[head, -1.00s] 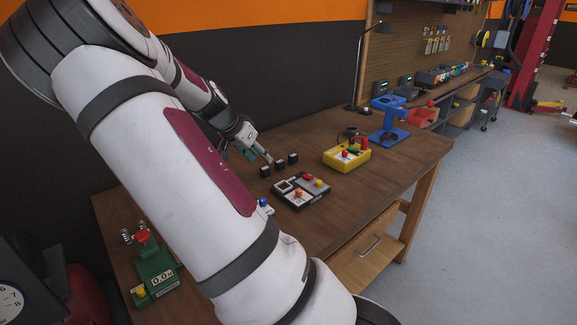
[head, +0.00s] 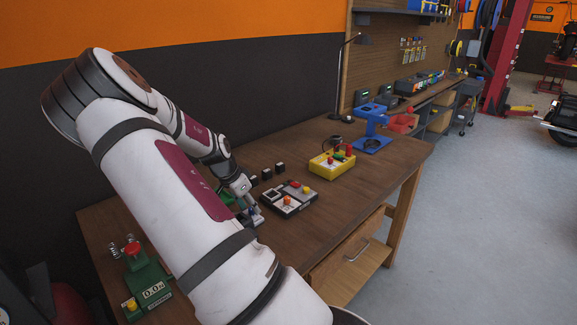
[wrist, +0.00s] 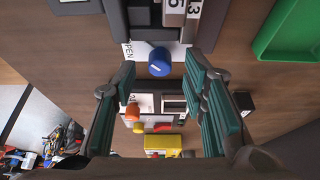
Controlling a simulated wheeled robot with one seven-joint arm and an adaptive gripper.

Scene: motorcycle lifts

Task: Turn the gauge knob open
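The gauge knob (wrist: 160,62) is a round blue knob in the upper middle of the wrist view. It sits at the lower edge of a dark gauge body (wrist: 142,18) with white digit wheels, beside a white label (wrist: 128,50) reading "OPEN". My gripper (wrist: 160,76) is open, with one teal-padded finger on each side of the knob in the picture. I see gaps between knob and fingers; the depth between them is hard to tell. In the head view my gripper (head: 250,213) is low over the bench, and the arm and fingers mostly hide the gauge.
A panel with coloured buttons (head: 288,202) is close to the right of my gripper. Small black blocks (head: 267,174), a yellow box (head: 325,168) and a blue stand (head: 372,143) are farther back. A green device (head: 148,285) stands at the left. A green tray (wrist: 268,45) is beside the gauge.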

